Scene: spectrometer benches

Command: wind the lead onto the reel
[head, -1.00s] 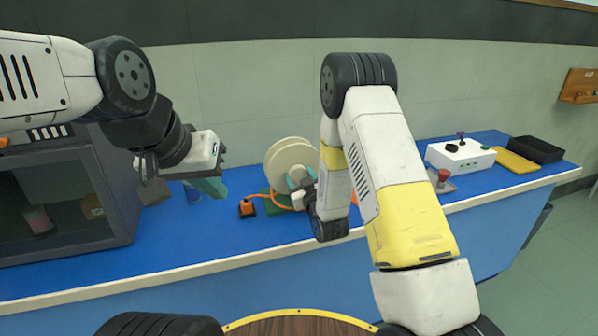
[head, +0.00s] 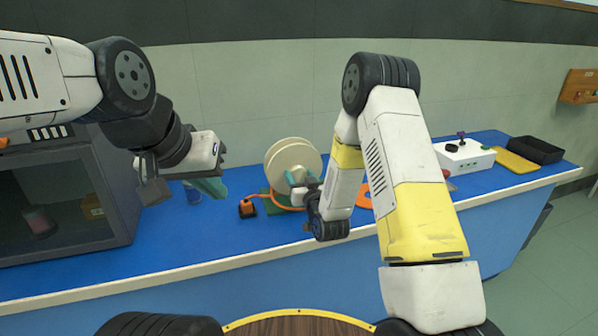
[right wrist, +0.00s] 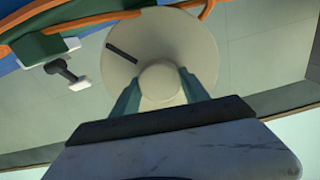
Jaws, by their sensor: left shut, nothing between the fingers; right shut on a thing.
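The reel (head: 288,158) is a cream two-flanged drum standing upright on a green base (head: 266,209). My right gripper (head: 300,183) is at its near face. In the right wrist view, the teal fingers are shut on a round cream knob (right wrist: 160,78) in front of the reel's face (right wrist: 190,40), which carries a dark slot. The orange lead (head: 272,196) curves from an orange plug-like block (head: 247,209) towards the reel's foot. More orange (head: 364,196) shows behind my right arm. My left gripper (head: 212,187) is shut and empty, above the bench left of the reel.
A white control box (head: 464,157), yellow mat (head: 516,162) and black tray (head: 535,149) are at the right. The blue bench (head: 190,235) is clear in front.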

